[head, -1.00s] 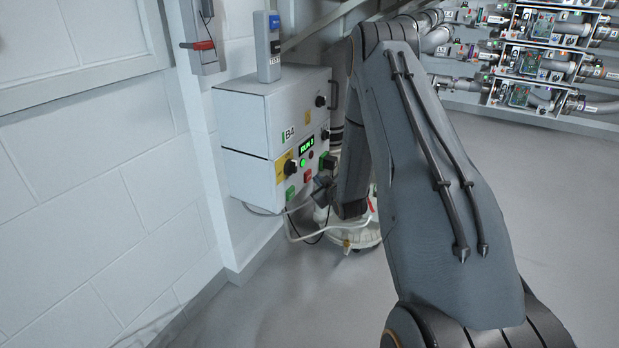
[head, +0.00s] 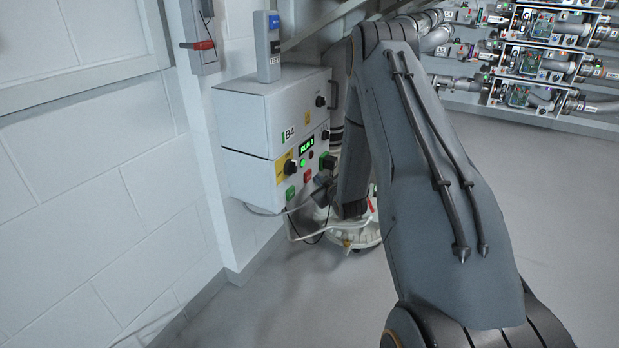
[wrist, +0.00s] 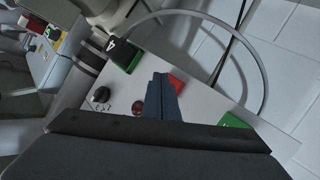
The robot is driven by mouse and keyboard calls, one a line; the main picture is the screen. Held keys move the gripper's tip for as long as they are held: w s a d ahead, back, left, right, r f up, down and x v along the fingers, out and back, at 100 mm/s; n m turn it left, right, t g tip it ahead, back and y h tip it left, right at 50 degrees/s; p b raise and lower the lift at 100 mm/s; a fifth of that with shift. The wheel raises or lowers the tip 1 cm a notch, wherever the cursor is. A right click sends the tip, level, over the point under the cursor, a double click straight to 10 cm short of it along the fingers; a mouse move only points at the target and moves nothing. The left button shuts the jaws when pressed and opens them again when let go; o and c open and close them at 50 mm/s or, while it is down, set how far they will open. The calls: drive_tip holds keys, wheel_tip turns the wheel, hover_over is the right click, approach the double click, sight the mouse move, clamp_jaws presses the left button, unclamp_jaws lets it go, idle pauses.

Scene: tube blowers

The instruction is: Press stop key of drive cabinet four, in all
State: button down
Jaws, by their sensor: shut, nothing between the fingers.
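The drive cabinet marked B4 (head: 258,112) is a white box on the left wall, with a lit green display (head: 306,145). Its front carries a red key (head: 307,176) and a green key (head: 290,193). In the wrist view, the red key (wrist: 176,84) is just beyond and right of my gripper's (wrist: 162,78) tips, partly hidden by them. The green key (wrist: 235,121) is farther right. My gripper is shut and empty, close to the panel; I cannot tell whether it touches the red key.
A green-and-black block (wrist: 122,55) and a black knob (wrist: 101,94) stand out from the panel near my gripper. A grey cable loops past the panel. A grey handheld unit (head: 267,47) stands on the cabinet. Pipework racks (head: 540,60) are at the back right; the floor is open.

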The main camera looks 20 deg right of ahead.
drive_tip(key=shift+w+a, duration=0.15)
drive_tip(key=shift+w+a, duration=0.1)
drive_tip(key=shift+w, duration=0.05)
drive_tip(key=shift+w+a, duration=0.3)
drive_tip(key=shift+w, duration=0.05)
idle(1.0)
idle(0.4)
drive_tip(key=shift+s+d+p, duration=0.3)
drive_tip(key=shift+s+d, duration=0.25)
drive_tip(key=shift+s, duration=0.1)
drive_tip(key=shift+s+d, duration=0.1)
drive_tip(key=s+d+p, duration=0.1)
drive_tip(key=s, duration=0.1)
drive_tip(key=s+d+p, duration=0.1)
drive_tip(key=d, duration=0.1)
drive_tip(key=shift+s, duration=0.4)
drive_tip(key=shift+a, duration=0.1)
idle(0.5)
